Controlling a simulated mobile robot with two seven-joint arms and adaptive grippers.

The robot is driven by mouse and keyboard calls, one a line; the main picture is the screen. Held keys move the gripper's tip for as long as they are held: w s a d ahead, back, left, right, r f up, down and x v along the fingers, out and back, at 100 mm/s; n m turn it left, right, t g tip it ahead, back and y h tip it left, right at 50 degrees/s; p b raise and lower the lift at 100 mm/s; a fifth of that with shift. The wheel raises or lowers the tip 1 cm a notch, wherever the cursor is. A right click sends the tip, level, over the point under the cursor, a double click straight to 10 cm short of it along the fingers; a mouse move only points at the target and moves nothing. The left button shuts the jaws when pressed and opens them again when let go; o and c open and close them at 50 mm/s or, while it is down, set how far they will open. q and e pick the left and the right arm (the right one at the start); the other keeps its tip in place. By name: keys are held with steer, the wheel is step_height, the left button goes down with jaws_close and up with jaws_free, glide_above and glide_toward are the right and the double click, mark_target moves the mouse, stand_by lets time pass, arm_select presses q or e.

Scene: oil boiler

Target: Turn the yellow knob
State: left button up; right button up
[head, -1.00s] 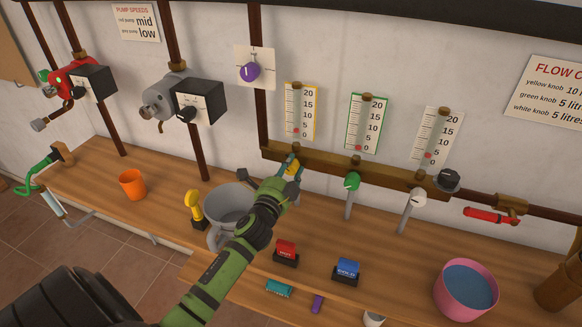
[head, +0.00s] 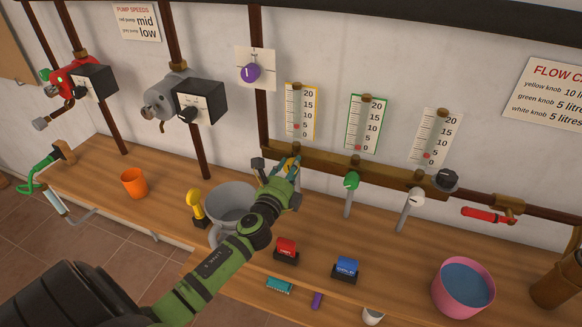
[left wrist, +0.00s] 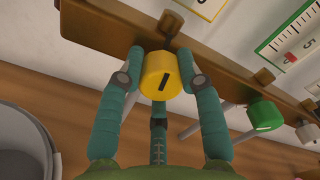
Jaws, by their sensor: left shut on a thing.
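The yellow knob (head: 288,163) sits below the yellow-framed gauge (head: 301,112) on the brass rail, mostly hidden by my gripper in the head view. My left gripper (head: 287,169) is at the knob and shut on it. In the left wrist view, the yellow knob (left wrist: 160,73) stands between the teal fingers of my left gripper (left wrist: 160,72), one at each side. A slanted black mark shows on its face. My right gripper is not in view.
The green knob (head: 351,181) and white knob (head: 417,196) hang to the right on the same brass rail (head: 385,178). A grey pot (head: 228,197) stands beneath my left arm.

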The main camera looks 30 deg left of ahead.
arm_select(q)
steer(key=shift+w+a+r, duration=0.1)
steer(key=shift+a+r, duration=0.2)
steer(key=shift+r, duration=0.1)
steer(key=o, duration=1.1)
steer(key=shift+o, duration=0.2)
steer(key=shift+f, duration=0.1)
steer(key=shift+s+d+f, duration=0.1)
steer(key=shift+s, duration=0.15)
steer(key=v, duration=1.1)
steer(key=shift+s, duration=0.35)
